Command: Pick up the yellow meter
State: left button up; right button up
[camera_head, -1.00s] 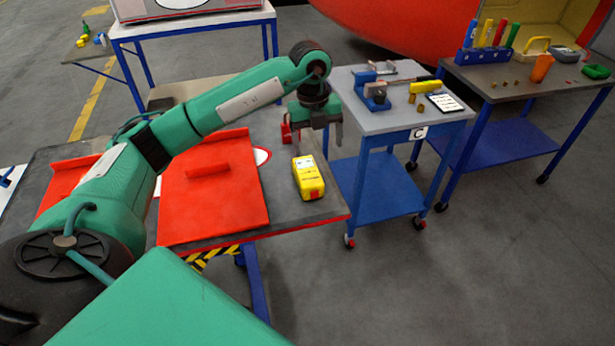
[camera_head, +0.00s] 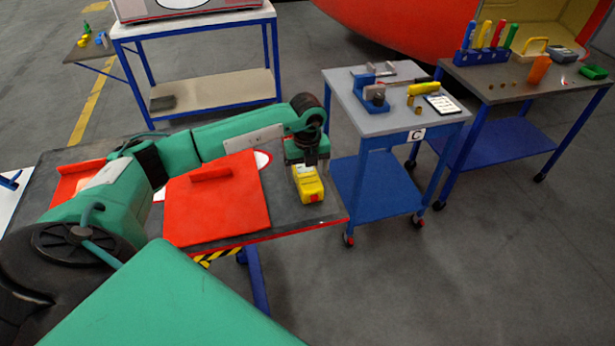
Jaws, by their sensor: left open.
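The yellow meter (camera_head: 310,187) lies on the dark table top (camera_head: 293,221) near its right end, with a red patch on its near end. My left gripper (camera_head: 308,172) points down over the meter, with its fingers low around the meter's far part. The gripper is open, and its body hides the far end of the meter. I cannot tell whether the fingers touch it. My right gripper is not in view.
A red panel with a handle (camera_head: 216,205) lies on the table left of the meter. A grey cart (camera_head: 375,118) with a vise and a yellow tool stands to the right. Farther right is a workbench (camera_head: 500,85) with several tools. Open floor lies in front.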

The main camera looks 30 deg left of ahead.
pick_arm(q)
jog(key=shift+f+p, duration=0.3)
jog(key=shift+f, duration=1)
jog(key=c, duration=1.3)
jog(key=shift+r, duration=0.15)
